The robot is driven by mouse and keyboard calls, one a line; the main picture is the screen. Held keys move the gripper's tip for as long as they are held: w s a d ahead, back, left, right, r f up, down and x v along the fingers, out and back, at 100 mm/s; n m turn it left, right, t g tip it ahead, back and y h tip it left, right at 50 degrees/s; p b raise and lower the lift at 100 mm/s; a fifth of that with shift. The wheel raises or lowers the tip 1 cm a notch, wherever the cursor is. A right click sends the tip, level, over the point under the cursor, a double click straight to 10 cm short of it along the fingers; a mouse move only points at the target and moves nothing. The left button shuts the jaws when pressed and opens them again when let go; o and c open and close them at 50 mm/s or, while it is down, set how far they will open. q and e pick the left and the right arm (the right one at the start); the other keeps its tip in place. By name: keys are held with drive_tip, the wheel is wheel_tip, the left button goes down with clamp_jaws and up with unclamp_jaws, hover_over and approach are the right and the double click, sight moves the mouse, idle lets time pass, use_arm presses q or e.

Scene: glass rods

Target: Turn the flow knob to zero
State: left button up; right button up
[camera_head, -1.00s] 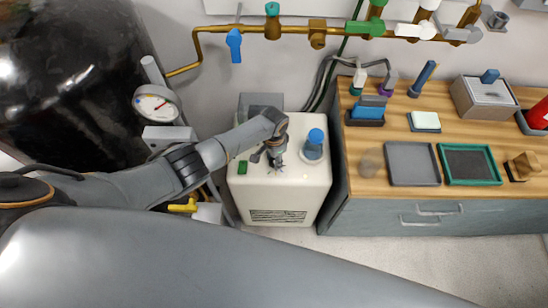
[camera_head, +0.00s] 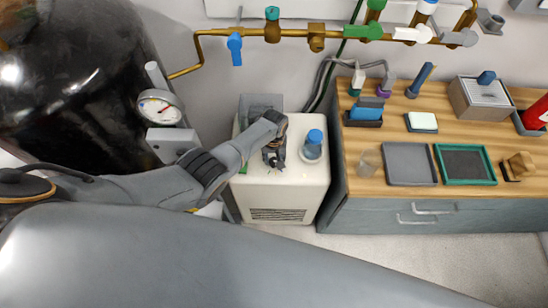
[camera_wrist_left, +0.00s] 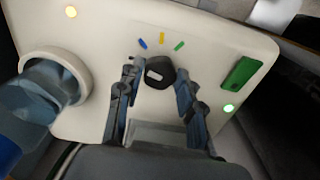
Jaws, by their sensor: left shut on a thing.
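The flow knob (camera_wrist_left: 160,73) is a black round knob with a pale mark, on the top of a cream-white box (camera_head: 283,206). It shows in the left wrist view, with blue, yellow and green tick marks beyond it. In the head view my gripper hides it. My left gripper (camera_head: 274,156) points down over the box top. In the left wrist view its two fingers (camera_wrist_left: 159,84) stand on either side of the knob, shut on it. I cannot tell exactly which tick the pale mark faces. My right gripper is not in view.
A blue-capped vessel (camera_head: 314,137) sits in the box top close to my gripper. A green switch (camera_wrist_left: 240,73) lies on its other side. A pressure gauge (camera_head: 160,106) stands left; brass pipes with valves (camera_head: 317,37) run behind. A wooden bench (camera_head: 408,160) with trays stands right.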

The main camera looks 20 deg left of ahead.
sight(274, 162)
use_arm(q)
drive_tip(key=shift+n, duration=1.3)
drive_tip(key=o, duration=1.2)
wheel_tip(274, 162, up, 12)
drive_tip(key=shift+f, duration=0.1)
